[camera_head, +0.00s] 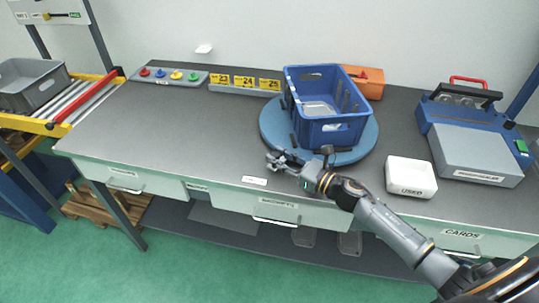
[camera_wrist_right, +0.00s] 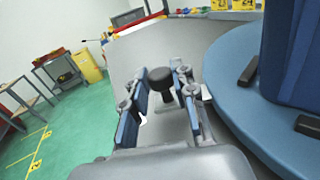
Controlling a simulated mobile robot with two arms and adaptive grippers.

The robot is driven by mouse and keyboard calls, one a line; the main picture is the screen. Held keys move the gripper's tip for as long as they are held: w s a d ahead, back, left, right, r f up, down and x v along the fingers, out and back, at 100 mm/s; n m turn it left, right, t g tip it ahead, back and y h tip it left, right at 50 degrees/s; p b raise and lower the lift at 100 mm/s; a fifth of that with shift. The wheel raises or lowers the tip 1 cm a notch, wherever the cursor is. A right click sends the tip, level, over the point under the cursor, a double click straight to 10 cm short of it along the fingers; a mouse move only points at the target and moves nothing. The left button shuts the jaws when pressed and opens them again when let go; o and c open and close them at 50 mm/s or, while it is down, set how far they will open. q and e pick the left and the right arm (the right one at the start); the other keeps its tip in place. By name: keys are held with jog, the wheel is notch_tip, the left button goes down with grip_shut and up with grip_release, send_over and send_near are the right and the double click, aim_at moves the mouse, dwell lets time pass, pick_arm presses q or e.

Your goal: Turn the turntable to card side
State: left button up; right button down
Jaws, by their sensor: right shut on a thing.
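The round blue turntable (camera_head: 367,139) lies on the grey workbench, with a blue crate (camera_head: 335,133) standing on it. In the right wrist view the turntable (camera_wrist_right: 245,128) is at the right, with dark blocks on top beside the crate (camera_wrist_right: 292,50). My right gripper (camera_head: 277,160) is at the turntable's front left edge. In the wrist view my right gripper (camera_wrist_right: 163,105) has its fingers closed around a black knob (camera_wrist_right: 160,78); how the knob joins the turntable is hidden. A pale item lies inside the crate. My left gripper is not in view.
A white box marked USED (camera_head: 411,178) and a blue-grey machine (camera_head: 470,150) stand at the right. An orange bin (camera_head: 370,82) is behind the crate. Yellow number tags (camera_head: 244,82) and coloured knobs (camera_head: 170,75) line the back. The bench's left part is clear. A drawer reads CARDS (camera_head: 462,234).

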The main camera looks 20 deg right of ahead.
jog(key=s+d+n+y+b, duration=0.1)
jog(key=s+d+g+y+b, duration=0.1)
jog(key=s+b, duration=0.1)
jog(key=shift+s+d+f+n+g, duration=0.15)
jog(key=shift+d+f+n+g, duration=0.15)
jog(key=shift+d+f+n, duration=0.1)
jog(key=shift+s+d+r+n+g+y+b, duration=0.15)
jog(key=shift+s+d+n+g+y+b, duration=0.4)
jog(key=shift+b, duration=0.4)
jog(key=shift+s+d+r+n+g+y+b, duration=0.15)
jog(key=shift+s+d+n+g+y+b, duration=0.2)
jog(key=shift+s+d+b, duration=0.45)
jog(key=shift+w+a, duration=0.1)
jog(key=shift+w, duration=0.1)
jog(key=c, duration=1)
grip_release()
jog(key=shift+c, duration=0.2)
jog(key=v, duration=1.2)
jog(key=shift+c, duration=0.5)
